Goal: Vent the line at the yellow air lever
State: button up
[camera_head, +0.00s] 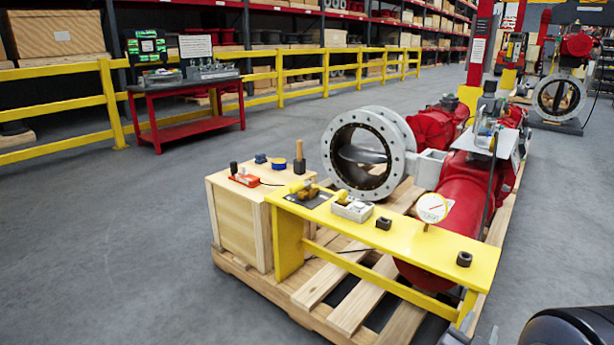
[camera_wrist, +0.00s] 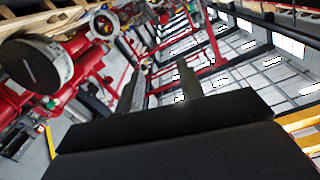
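A yellow bench (camera_head: 420,240) stands at the front of the pallet. On its left end, a small brass-and-yellow fitting with a yellow handle (camera_head: 302,187) sits on a dark plate. Beside it a grey box (camera_head: 352,210) carries another small yellow part (camera_head: 343,197). I cannot tell for sure which of the two is the air lever. A white round gauge (camera_head: 432,208) stands farther right on the bench. My gripper (camera_wrist: 159,88) shows in the wrist view with its two fingers apart and nothing between them. It points away from the bench, which is not clear in that view.
A large grey flanged valve (camera_head: 372,155) and a red actuator (camera_head: 455,200) lie behind the bench on a wooden pallet (camera_head: 345,300). A wooden crate (camera_head: 240,215) with small tools adjoins the bench's left. Dark blocks (camera_head: 383,223) sit on the bench. The floor at left is clear.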

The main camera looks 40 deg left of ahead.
aim_at(295, 189)
jog(key=i+j, duration=0.1)
jog(key=j, duration=0.45)
jog(key=i+j, duration=0.1)
jog(key=j, duration=0.45)
jog(key=i+j, duration=0.1)
jog(key=j, duration=0.5)
jog(key=i+j, duration=0.1)
jog(key=j, duration=0.45)
jog(key=i+j, duration=0.1)
jog(key=j, duration=1)
jog(key=i+u, duration=0.05)
